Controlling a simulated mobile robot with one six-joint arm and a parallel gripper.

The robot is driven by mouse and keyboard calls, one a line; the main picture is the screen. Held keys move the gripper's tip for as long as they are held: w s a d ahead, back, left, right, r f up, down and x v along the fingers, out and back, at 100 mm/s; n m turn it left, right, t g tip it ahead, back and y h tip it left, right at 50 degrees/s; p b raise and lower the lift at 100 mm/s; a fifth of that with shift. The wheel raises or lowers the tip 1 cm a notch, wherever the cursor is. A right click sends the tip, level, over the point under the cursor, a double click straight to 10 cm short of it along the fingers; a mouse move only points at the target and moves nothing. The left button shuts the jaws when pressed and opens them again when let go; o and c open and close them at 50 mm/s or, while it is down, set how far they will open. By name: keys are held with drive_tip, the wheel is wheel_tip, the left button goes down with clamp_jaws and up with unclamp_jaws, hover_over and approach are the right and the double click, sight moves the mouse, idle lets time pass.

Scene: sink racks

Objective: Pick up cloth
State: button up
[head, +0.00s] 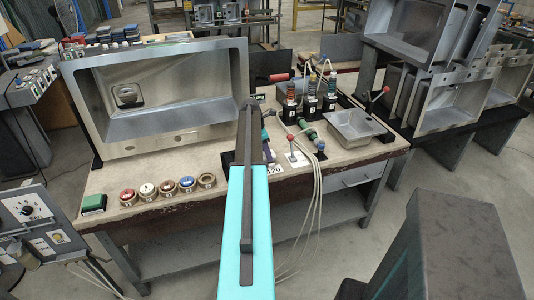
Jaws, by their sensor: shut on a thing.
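My arm reaches out from the bottom middle over the workbench, with a turquoise link and a dark far part. My gripper (249,128) is at the dark far end, above the bench in front of the large steel sink, and mostly hidden by my own arm. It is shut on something. A small dark blue-purple patch (267,151) shows just right of the arm's end; it looks like part of the cloth, but most of it is hidden. I cannot make out the fingertips or how they grip it.
The workbench (180,165) bears a large steel sink (172,135) at left, a small steel basin (354,124) at right and several coiled fittings (310,100) behind. Cables hang over the front edge.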

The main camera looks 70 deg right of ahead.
wheel_tip(320, 180, up, 2)
drive_tip(key=shift+r+b, duration=0.15)
drive_tip(key=shift+b, duration=0.3)
drive_tip(key=shift+s+a+r, duration=0.1)
drive_tip(key=shift+a+r, duration=0.1)
drive_tip(key=shift+a, duration=0.1)
drive_tip(key=s+a+b, duration=0.1)
drive_tip(key=s+a, duration=0.1)
drive_tip(key=a, duration=0.5)
drive_tip(key=s+a+r+b, duration=0.1)
drive_tip(key=s+a+b, duration=0.1)
drive_tip(key=a, duration=0.5)
drive_tip(key=shift+s+a+r, duration=0.25)
drive_tip(key=shift+s+a, duration=0.05)
drive_tip(key=shift+s, duration=0.15)
